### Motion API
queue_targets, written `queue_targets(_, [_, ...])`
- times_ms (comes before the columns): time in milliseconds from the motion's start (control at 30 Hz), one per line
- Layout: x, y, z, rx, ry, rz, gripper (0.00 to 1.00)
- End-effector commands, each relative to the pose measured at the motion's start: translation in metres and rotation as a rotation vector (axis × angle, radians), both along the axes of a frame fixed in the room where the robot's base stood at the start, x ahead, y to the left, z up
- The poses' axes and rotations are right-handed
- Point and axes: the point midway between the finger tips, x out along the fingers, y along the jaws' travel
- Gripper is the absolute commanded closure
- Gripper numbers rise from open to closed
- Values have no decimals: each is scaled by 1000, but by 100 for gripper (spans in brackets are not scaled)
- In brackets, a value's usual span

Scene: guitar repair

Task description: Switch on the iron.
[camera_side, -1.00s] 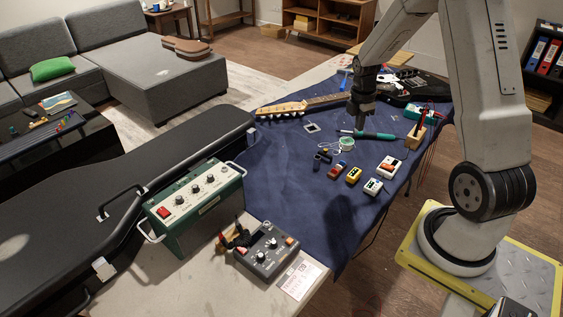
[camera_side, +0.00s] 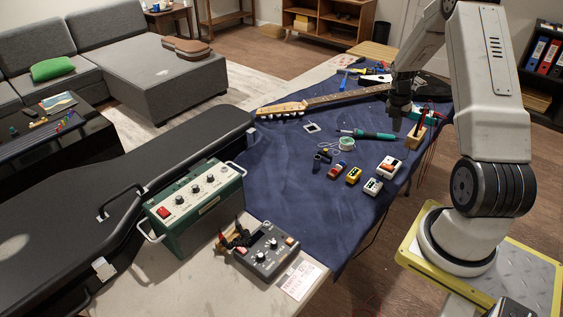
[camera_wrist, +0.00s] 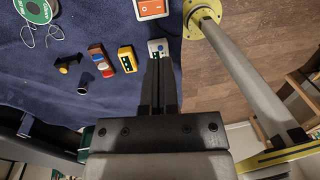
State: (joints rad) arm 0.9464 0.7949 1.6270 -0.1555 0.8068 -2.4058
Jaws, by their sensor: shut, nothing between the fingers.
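The soldering iron (camera_side: 370,135) with a teal handle and dark tip lies on the blue cloth in the side view. A white box with an orange-red rocker (camera_side: 389,167) stands nearer on the cloth; it also shows at the top of the wrist view (camera_wrist: 151,8). Whether it belongs to the iron I cannot tell. My gripper (camera_side: 397,127) is shut and empty, pointing down above the cloth, right of the iron's handle. In the wrist view, my gripper (camera_wrist: 159,62) overlaps the lower edge of a white box with a blue button (camera_wrist: 158,47); contact is not visible.
A yellow box (camera_side: 354,175), a red box (camera_side: 338,172) and a solder spool (camera_side: 347,143) stand on the blue cloth (camera_side: 290,190). A wooden block (camera_side: 416,137) with red leads is close to my gripper. A guitar neck (camera_side: 335,98) lies behind. The cloth's front left is clear.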

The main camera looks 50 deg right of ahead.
Motion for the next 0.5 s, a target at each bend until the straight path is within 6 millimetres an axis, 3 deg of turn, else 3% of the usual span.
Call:
queue_targets(267, [-3,1,-21,2,2,-1,100])
queue_targets(500, [-8,1,-55,3,2,-1,100])
